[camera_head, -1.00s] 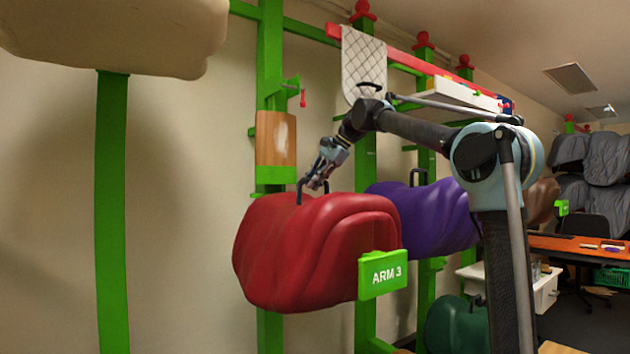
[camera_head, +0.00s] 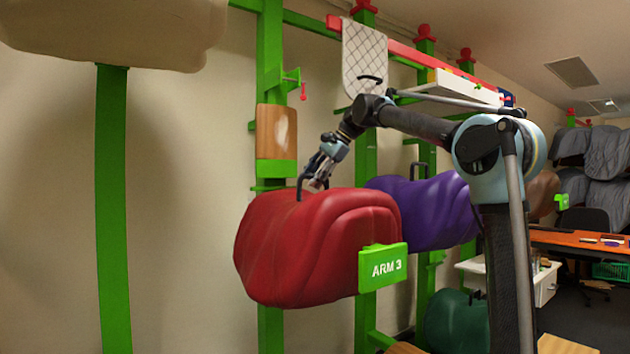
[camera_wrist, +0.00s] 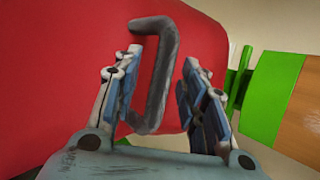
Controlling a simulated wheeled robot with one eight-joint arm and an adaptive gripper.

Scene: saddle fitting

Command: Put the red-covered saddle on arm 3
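The red-covered saddle (camera_head: 315,245) sits at the ARM 3 sign (camera_head: 383,268), which covers part of its near end. The rack arm beneath is hidden, so I cannot tell how the saddle rests on it. A dark handle (camera_head: 299,187) rises from the saddle's top. My gripper (camera_head: 316,184) is at this handle. In the wrist view, my gripper (camera_wrist: 158,85) has its fingers apart, with the handle (camera_wrist: 157,75) between them, close to the left finger. A gap shows between the handle and the right finger. The red cover (camera_wrist: 50,70) fills much of that view.
A purple saddle (camera_head: 430,210) hangs just behind, to the right. A green one (camera_head: 455,322) is lower down. A tan saddle (camera_head: 120,30) is at upper left. Green posts (camera_head: 112,220) and a wood block (camera_head: 276,132) stand near the wall. A quilted pad (camera_head: 364,60) hangs above.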

